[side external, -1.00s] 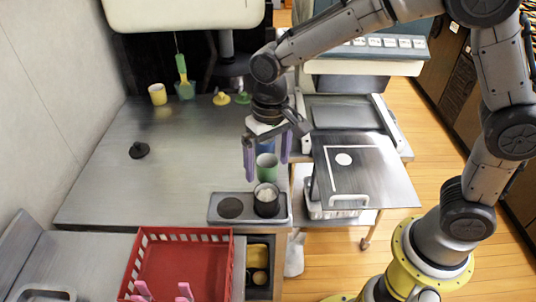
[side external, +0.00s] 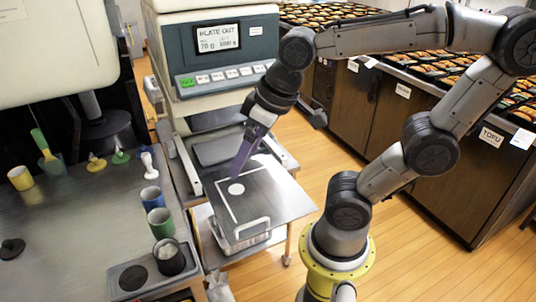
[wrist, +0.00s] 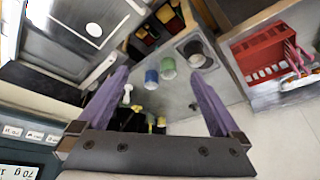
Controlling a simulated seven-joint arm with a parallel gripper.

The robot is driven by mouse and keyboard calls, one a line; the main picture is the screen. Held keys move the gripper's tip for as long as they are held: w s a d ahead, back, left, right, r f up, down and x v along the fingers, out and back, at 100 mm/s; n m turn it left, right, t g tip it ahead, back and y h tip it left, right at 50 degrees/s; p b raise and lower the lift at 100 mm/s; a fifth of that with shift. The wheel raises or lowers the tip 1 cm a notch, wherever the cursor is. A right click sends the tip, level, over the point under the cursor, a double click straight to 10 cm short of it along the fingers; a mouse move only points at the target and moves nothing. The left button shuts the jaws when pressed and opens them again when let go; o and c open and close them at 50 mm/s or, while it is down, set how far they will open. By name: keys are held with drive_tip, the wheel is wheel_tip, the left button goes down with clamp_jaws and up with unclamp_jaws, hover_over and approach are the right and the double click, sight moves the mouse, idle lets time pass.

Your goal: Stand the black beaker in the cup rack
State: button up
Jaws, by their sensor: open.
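The black beaker (side external: 168,258), with pale contents, stands upright in the right-hand place of the grey cup rack (side external: 150,290). The rack's left place is a dark, empty round recess. The wrist view also shows the beaker (wrist: 207,60), beyond my fingers.
A green cup (side external: 160,222) and a blue cup (side external: 151,199) stand just behind the rack. A yellow cup (side external: 20,177) and a black knobbed lid (side external: 12,248) are farther left. A red crate (wrist: 262,55) shows in the wrist view. The weighing machine (side external: 215,55) stands behind my gripper.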

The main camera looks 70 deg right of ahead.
drive_tip(key=shift+t, duration=0.5)
drive_tip(key=s, duration=0.1)
drive_tip(key=s+d, duration=0.1)
drive_tip(key=s, duration=0.2)
drive_tip(key=shift+d+f, duration=0.2)
drive_tip(key=shift+f, duration=0.2)
